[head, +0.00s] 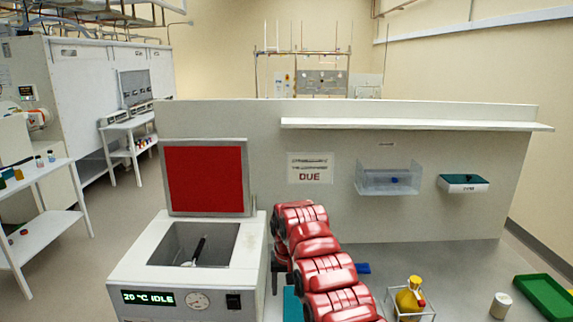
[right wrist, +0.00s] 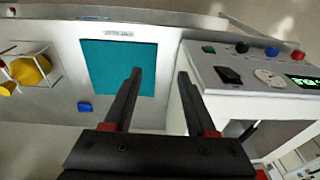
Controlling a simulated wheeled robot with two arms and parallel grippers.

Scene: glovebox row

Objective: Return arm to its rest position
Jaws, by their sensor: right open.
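My right arm (head: 318,262) is red and reaches forward from the lower middle of the head view, beside the white bath unit. My right gripper (right wrist: 158,75) is open in the right wrist view, with two dark parallel fingers and nothing between them. It is over the bench, between a teal mat (right wrist: 98,68) and the front of the bath unit (right wrist: 225,58). In the head view the arm mostly hides this gripper, and only dark parts show at its left. My left gripper is not in view.
The bath unit (head: 245,262) has its red-lined lid up and a dark-handled tool (head: 199,248) in its well. A yellow flask (head: 410,298) in a wire frame, a blue block (head: 363,268), a white cup (head: 501,305) and a green tray (head: 543,296) stand to the right.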

